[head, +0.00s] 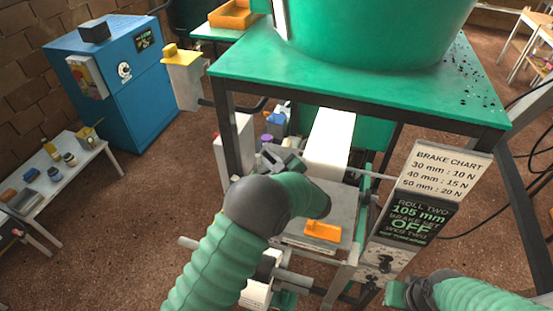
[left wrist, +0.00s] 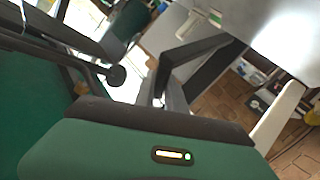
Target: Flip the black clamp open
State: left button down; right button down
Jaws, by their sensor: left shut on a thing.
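My left gripper (head: 283,162) reaches over the work station in the head view, beside the white paper roll (head: 330,143). It is shut on a dark part that appears to be the black clamp; its fingers and my arm hide most of the contact. In the left wrist view, dark angled finger parts (left wrist: 178,68) show beyond my green gripper body, and a black bar with a round end (left wrist: 115,76) lies to their left. My right gripper (head: 398,293) is low at the right, apart from the station; its opening is not clear.
A green table (head: 270,68) with a large green drum (head: 380,30) stands over the station. An orange block (head: 322,231) sits on the grey plate in front. A brake chart sign (head: 446,176) stands at right. A blue cabinet (head: 122,90) is at left.

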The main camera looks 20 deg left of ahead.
pick_arm(q)
jog(key=a, duration=0.1)
jog(key=a+r+n+h+p, duration=0.1)
jog(key=a+r+g+h+p, duration=0.1)
jog(key=a, duration=0.1)
jog(key=shift+w+a+n, duration=0.1)
jog(key=shift+n, duration=0.2)
jog(key=shift+r, duration=0.1)
jog(key=c, duration=1.6)
grip_release()
jog(key=shift+w, duration=0.1)
jog(key=shift+c, duration=0.2)
jog(key=shift+o, duration=1.2)
jog(key=shift+w+a+f, duration=0.1)
jog(key=shift+a+f, duration=0.05)
jog(key=shift+f, duration=0.05)
jog(key=shift+a+f, duration=0.1)
jog(key=b+v, duration=0.2)
jog(key=v, duration=1.4)
jog(key=shift+r, duration=0.25)
